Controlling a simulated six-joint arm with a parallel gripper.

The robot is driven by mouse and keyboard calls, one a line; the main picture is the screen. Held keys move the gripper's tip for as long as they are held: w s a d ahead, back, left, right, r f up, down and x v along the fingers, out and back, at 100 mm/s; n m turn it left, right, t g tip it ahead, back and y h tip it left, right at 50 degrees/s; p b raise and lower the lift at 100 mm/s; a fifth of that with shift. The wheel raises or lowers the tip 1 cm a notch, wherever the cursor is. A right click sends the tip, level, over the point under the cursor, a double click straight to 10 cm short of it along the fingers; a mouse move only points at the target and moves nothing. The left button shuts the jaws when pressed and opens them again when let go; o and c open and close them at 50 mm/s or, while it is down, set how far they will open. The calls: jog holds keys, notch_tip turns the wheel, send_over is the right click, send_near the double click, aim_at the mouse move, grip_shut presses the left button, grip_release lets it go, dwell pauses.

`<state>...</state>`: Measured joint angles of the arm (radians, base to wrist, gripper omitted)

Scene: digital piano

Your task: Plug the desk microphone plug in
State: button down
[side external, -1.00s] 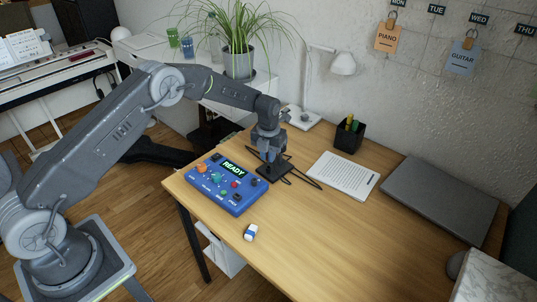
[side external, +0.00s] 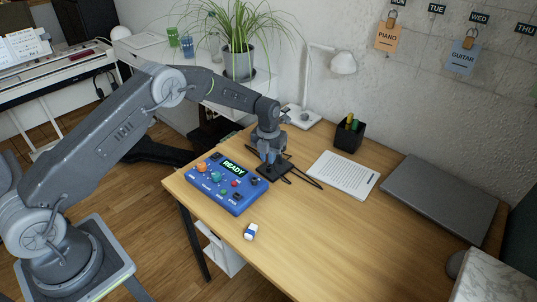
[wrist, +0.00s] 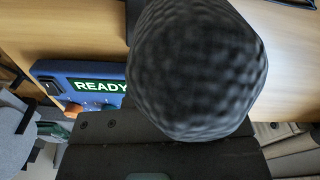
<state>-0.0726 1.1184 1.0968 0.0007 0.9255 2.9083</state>
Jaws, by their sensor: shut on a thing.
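My gripper (side external: 270,158) is low over the desk, just behind the blue box, at the black square base (side external: 273,173). In the wrist view a black mesh ball, the head of the desk microphone (wrist: 197,65), is very close to the camera and covers the middle. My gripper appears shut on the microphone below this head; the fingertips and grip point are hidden. The blue box (side external: 220,184) with knobs shows a lit READY display and lies in front left of the base; it also shows in the wrist view (wrist: 100,86). I cannot make out the plug or a socket.
Dark cable (side external: 307,181) lies right of the base. A printed sheet (side external: 343,175), a pen cup (side external: 349,135), a lamp (side external: 342,64) and a closed laptop (side external: 445,198) are further back and right. A small white-and-blue block (side external: 250,232) lies near the front edge. The desk's front right is clear.

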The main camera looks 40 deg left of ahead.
jog(key=shift+f, duration=1.05)
jog(key=c, duration=1)
grip_release()
jog(key=shift+c, duration=0.2)
notch_tip(320, 180, up, 14)
jog(key=shift+f, duration=0.1)
